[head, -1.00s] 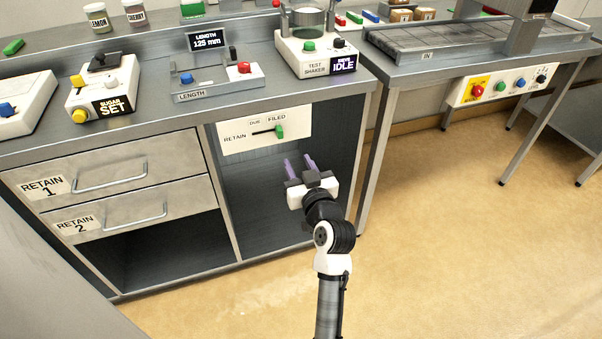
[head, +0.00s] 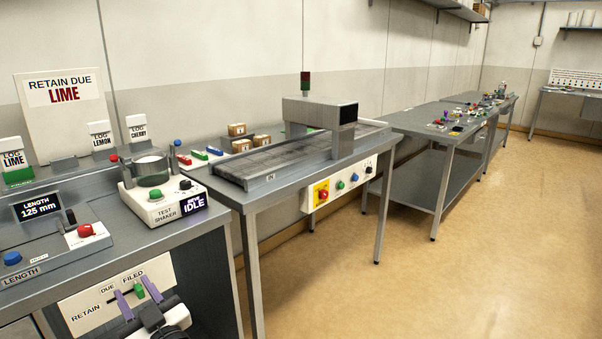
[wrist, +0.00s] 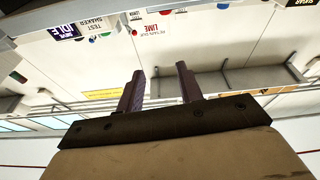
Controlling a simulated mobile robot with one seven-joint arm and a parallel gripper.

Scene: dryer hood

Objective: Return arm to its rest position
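My gripper (head: 136,298) is at the lower left of the head view, in front of the bench's RETAIN / DUE / FILED plate (head: 90,306). Its two purple fingers stand apart and point up and away. In the wrist view, the gap between the fingers (wrist: 159,88) is empty, so the gripper is open and holds nothing. The plate's green lever handle (head: 140,291) shows between the fingers in the head view. Most of my arm is below the head picture's edge.
The left bench carries the LENGTH unit (head: 52,245) and the test shaker (head: 165,200), reading IDLE. A conveyor table (head: 250,199) stands to its right, with further tables (head: 425,122) beyond. The tan floor (head: 480,255) at right is clear.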

